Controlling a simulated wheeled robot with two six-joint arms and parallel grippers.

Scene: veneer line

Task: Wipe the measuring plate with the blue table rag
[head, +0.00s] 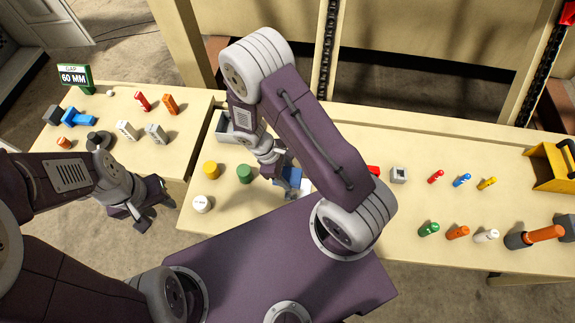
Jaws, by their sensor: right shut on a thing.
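The blue table rag (293,174) shows as a small blue patch at my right gripper, largely hidden by the gripper and arm. My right gripper (280,177) is shut on it, low over the middle table. A pale patch (306,186) just right of the rag may be the measuring plate; most of it is hidden behind my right arm. I cannot tell whether the rag touches it. My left gripper (155,215) hangs over the floor in front of the gap between the tables, open and empty.
Yellow (211,170), green (244,173) and white (202,204) cylinders stand left of my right gripper. A grey bin (222,127) is behind them. A "60 MM" sign (74,77) stands on the left table.

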